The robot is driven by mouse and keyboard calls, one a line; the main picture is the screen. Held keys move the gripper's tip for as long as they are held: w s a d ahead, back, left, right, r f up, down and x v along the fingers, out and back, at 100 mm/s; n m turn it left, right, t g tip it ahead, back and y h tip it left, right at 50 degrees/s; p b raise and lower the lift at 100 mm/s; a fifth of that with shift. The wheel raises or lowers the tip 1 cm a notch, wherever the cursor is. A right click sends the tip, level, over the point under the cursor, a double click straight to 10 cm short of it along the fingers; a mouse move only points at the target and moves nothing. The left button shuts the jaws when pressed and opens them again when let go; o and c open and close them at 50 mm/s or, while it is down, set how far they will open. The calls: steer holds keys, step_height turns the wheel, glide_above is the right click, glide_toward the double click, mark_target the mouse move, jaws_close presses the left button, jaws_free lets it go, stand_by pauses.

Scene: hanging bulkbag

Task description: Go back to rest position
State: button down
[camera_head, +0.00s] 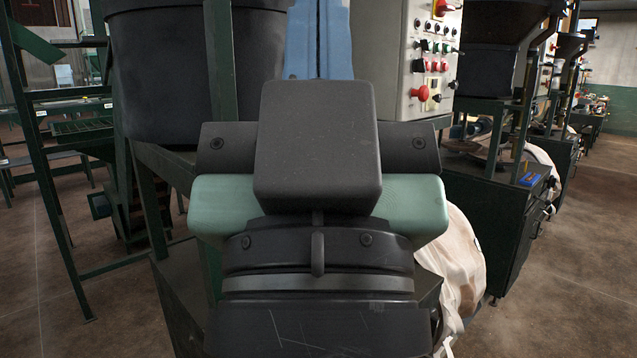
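My own arm (316,150) fills the middle of the head view, with a dark block, a pale green part and a black ringed joint close to the camera. I cannot make out any gripper fingers, so whether the gripper is open, shut or holding something does not show. A pale cloth bag (462,262) hangs to the right behind my arm. Its left side is hidden by my arm.
A grey control panel (384,60) with red, green and black buttons stands behind my arm. A large black bin (165,75) and a green metal frame (40,165) are at left. Dark green cabinets (480,225) stand at right. Brown floor (570,280) is clear at lower right.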

step_height(320, 180, up, 17)
steer(key=p, duration=1.4)
steer(key=shift+p, duration=0.4)
steer(key=shift+r, duration=0.1)
